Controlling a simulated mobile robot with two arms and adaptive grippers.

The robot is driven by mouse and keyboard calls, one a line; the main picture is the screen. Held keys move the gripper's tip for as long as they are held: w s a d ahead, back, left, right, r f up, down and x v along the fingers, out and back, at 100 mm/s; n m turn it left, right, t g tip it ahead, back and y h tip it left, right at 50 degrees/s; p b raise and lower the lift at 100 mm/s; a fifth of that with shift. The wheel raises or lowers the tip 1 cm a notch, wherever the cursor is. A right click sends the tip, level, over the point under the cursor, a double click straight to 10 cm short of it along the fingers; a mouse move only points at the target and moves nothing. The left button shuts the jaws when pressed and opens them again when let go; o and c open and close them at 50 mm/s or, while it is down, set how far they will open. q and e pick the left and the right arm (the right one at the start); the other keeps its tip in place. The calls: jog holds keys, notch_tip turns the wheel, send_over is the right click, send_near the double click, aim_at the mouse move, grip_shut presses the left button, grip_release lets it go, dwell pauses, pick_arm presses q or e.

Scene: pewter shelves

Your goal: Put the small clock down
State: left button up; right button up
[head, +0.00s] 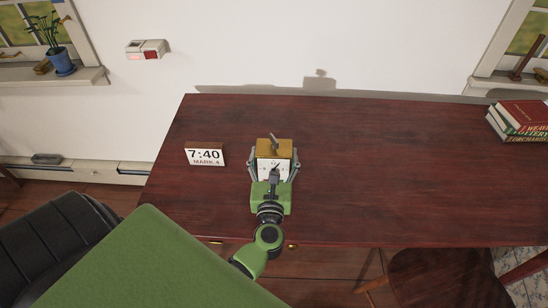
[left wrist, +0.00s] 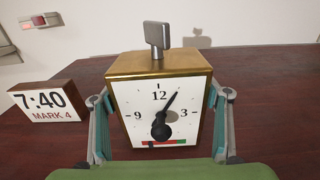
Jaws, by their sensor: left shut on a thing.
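The small clock (left wrist: 180,102) has a gold-coloured case, a white face with black numerals and hands, and a grey knob on top. In the head view the clock (head: 274,150) is at the left part of the dark red-brown desk (head: 390,170). My left gripper (head: 273,168) has its fingers on both sides of the clock and is shut on it. In the left wrist view the fingers (left wrist: 161,125) flank the case, which looks upright. Whether its underside touches the desk is hidden. My right gripper is not in view.
A white block sign reading 7:40 MARK 4 (head: 205,154) stands left of the clock, apart from it. Several stacked books (head: 521,120) lie at the desk's far right. The desk's middle is clear. A wooden chair (head: 430,278) is at the front right.

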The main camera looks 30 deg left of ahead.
pick_arm(q)
jog(key=shift+r, duration=0.15)
jog(key=o, duration=1.8)
jog(key=shift+f, duration=0.25)
jog(key=shift+o, duration=0.2)
jog(key=shift+r, duration=0.2)
jog(key=b+v, duration=0.1)
jog(key=v, duration=0.4)
jog(key=b+v, duration=0.1)
jog(key=v, duration=0.4)
jog(key=shift+s+d+f+b, duration=0.25)
jog(key=shift+s+d+b, duration=0.05)
jog(key=shift+b, duration=0.05)
jog(key=shift+s+d+r, duration=0.15)
jog(key=shift+s+d, duration=0.2)
jog(key=shift+s, duration=0.2)
